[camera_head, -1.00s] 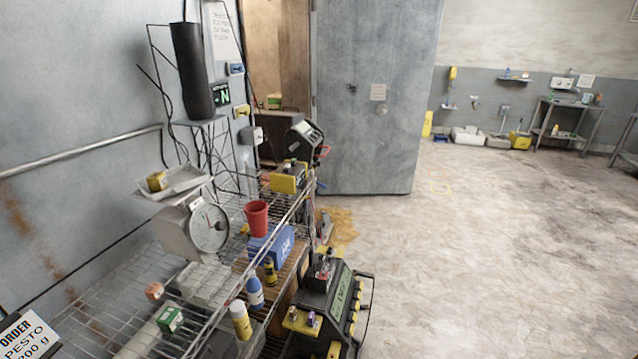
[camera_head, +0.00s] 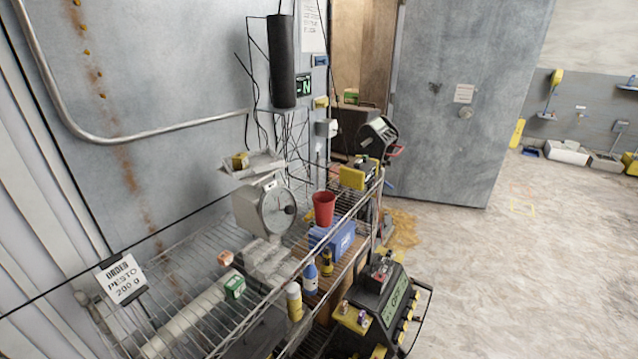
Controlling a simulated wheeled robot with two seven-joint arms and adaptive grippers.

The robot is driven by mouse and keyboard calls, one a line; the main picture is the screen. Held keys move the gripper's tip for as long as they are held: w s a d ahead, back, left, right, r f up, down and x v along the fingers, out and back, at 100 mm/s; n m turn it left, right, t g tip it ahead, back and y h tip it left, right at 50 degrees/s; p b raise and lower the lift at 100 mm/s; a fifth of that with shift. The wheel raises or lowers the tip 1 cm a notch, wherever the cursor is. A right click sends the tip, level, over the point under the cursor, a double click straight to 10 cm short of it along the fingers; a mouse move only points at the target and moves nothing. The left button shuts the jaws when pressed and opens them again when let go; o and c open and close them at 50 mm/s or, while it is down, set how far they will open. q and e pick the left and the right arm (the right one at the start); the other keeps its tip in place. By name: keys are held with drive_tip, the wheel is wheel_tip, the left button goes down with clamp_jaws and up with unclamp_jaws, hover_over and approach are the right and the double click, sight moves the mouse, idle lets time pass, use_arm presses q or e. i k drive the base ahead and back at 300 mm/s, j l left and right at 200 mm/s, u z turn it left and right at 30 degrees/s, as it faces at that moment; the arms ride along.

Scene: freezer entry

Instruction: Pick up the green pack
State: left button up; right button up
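A small green pack (camera_head: 234,286) with a white patch sits on the wire shelf (camera_head: 185,255), at the end of a pale roll (camera_head: 190,322). Another green item (camera_head: 351,95) shows far back in the doorway, too small to identify. Neither of my grippers shows in the head view.
A sign reading "ORDER PESTO 200 g" (camera_head: 122,278) hangs at left. The floor at right (camera_head: 490,270) is clear.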

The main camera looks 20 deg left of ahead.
sight(234, 287)
drive_tip(key=u, duration=1.25)
